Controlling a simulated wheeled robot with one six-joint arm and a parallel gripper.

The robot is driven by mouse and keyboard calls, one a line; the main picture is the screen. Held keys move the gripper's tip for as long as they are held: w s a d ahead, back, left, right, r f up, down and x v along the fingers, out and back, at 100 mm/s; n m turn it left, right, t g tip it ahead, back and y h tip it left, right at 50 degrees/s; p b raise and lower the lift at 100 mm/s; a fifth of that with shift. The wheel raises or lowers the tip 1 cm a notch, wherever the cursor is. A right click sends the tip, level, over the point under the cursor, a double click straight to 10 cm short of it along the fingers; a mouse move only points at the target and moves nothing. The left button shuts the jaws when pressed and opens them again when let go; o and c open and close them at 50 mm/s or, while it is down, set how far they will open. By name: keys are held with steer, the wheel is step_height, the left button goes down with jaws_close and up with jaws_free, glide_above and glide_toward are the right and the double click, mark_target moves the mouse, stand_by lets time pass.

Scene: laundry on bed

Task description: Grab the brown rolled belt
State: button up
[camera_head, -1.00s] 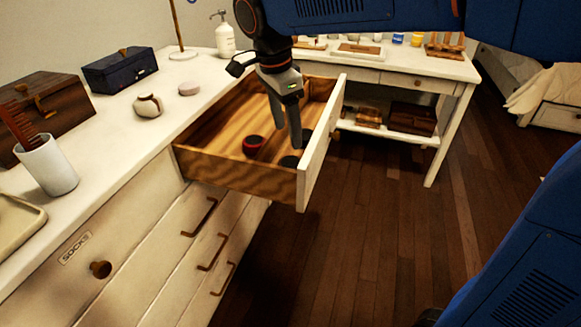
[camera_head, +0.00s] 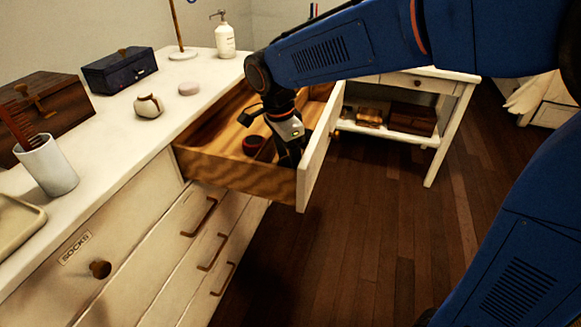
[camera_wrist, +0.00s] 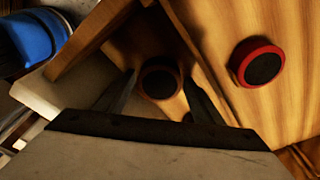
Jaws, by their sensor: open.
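The brown rolled belt (camera_wrist: 160,79) lies on the floor of the open wooden drawer, a dark round coil with a brown rim. In the wrist view it sits between the two fingers of my gripper (camera_wrist: 160,92), with a finger on each side. The fingers are open; I cannot tell whether they touch the coil. In the head view my gripper (camera_head: 289,160) points down into the drawer close to its front panel and hides the brown belt.
A red rolled belt (camera_wrist: 258,62) lies beside the brown one in the drawer; it also shows in the head view (camera_head: 253,145). The drawer's front panel (camera_head: 318,155) and side wall (camera_head: 235,177) stand close around my gripper. A white desk (camera_head: 455,100) stands behind.

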steer(key=c, duration=0.9)
